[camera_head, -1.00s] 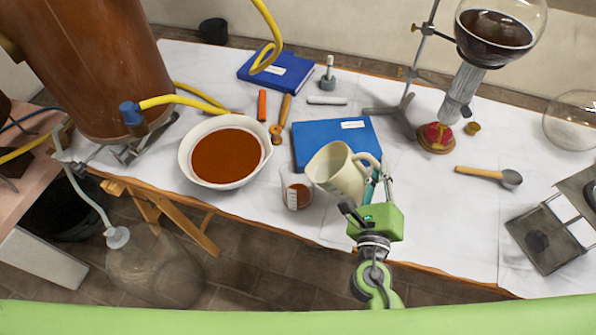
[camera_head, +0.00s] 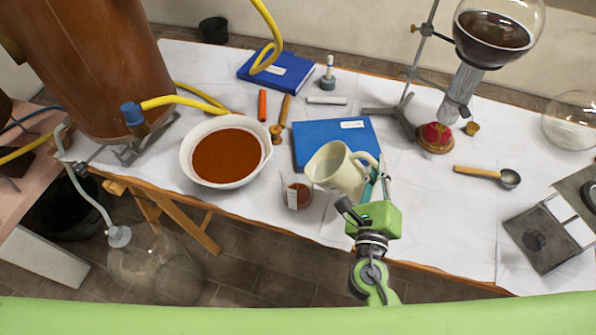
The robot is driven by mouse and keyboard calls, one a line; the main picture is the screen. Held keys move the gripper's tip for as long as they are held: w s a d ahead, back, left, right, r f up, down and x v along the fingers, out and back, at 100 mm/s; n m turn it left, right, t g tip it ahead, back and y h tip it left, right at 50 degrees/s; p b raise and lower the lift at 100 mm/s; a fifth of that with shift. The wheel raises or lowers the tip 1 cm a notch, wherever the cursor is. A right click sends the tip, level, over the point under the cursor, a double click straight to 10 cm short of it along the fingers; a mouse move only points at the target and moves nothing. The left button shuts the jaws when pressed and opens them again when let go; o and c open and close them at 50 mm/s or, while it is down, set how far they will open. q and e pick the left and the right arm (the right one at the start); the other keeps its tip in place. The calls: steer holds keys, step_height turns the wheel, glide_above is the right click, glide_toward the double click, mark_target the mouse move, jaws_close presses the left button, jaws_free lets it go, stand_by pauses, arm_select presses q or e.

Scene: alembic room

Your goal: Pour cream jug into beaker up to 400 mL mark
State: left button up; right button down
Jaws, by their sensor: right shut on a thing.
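The cream jug (camera_head: 332,168) is tilted to the left, its mouth side just above and right of the small beaker. My right gripper (camera_head: 370,182) is shut on the jug at its handle side. The clear beaker (camera_head: 298,196) stands on the white-covered table near its front edge, with brown liquid inside and a pale marking strip on its left side. The exact level against the marks is too small to read. I cannot make out a stream between jug and beaker. My left gripper is not in view.
A white bowl of brown liquid (camera_head: 226,152) stands left of the beaker. A blue book (camera_head: 318,136) lies behind the jug. A stand with a round flask (camera_head: 492,38) is at the back right.

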steer(key=shift+w+a+r+n+p, duration=0.1)
steer(key=shift+a+r+n+p, duration=0.25)
steer(key=shift+r+p, duration=0.45)
steer(key=shift+w+a+r+n+p, duration=0.1)
steer(key=shift+a+r+n+p, duration=0.25)
steer(key=shift+p, duration=0.8)
steer(key=shift+w+a+r+n+p, duration=0.1)
steer(key=shift+a+r+n+p, duration=0.1)
steer(key=shift+r+n+p, duration=0.55)
stand_by(5.3)
